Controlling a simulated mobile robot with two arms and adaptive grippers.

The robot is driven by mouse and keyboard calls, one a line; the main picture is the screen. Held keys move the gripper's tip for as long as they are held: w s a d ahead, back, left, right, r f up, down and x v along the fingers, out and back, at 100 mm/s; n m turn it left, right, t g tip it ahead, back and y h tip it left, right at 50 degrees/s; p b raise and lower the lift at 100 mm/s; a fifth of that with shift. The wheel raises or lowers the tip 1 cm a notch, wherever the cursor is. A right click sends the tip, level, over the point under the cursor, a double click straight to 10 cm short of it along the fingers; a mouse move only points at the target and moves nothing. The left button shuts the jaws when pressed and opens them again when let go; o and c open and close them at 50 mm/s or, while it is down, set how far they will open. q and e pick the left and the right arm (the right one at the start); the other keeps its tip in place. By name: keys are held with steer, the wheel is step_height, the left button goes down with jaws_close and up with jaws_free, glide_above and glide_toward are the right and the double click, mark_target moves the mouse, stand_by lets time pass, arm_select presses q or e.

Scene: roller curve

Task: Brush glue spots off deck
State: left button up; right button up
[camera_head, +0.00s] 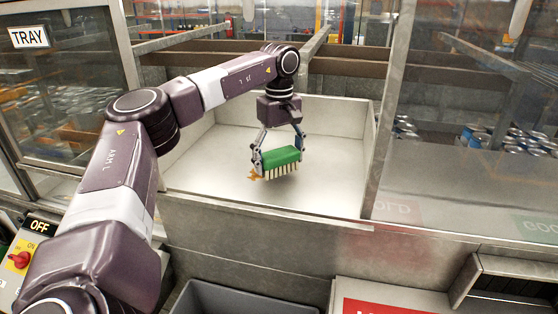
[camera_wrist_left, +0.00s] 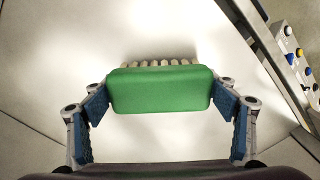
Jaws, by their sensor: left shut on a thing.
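My left gripper (camera_head: 277,153) is shut on a green brush (camera_head: 281,156) with pale bristles pointing down. In the left wrist view the green brush back (camera_wrist_left: 160,90) sits between the two blue-padded fingers, with bristles showing beyond its far edge. An orange-brown glue spot (camera_head: 256,175) lies on the pale metal deck (camera_head: 210,165) just left of the bristles. I cannot tell whether the bristles touch the deck. No glue spot shows in the left wrist view; the brush may hide it. My right gripper is not in view.
Metal walls and a front ledge (camera_head: 265,215) surround the deck. Glass panels stand at left, with a TRAY sign (camera_head: 29,37), and at right. A grey bin (camera_head: 245,298) sits below the ledge. A control box (camera_head: 22,262) with a red knob is at lower left.

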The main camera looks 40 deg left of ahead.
arm_select(q)
steer(key=shift+f, duration=0.35)
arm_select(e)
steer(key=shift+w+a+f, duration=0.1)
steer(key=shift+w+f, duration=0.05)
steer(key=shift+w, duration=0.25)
arm_select(q)
steer(key=shift+f+b, duration=0.3)
steer(key=shift+f, duration=0.3)
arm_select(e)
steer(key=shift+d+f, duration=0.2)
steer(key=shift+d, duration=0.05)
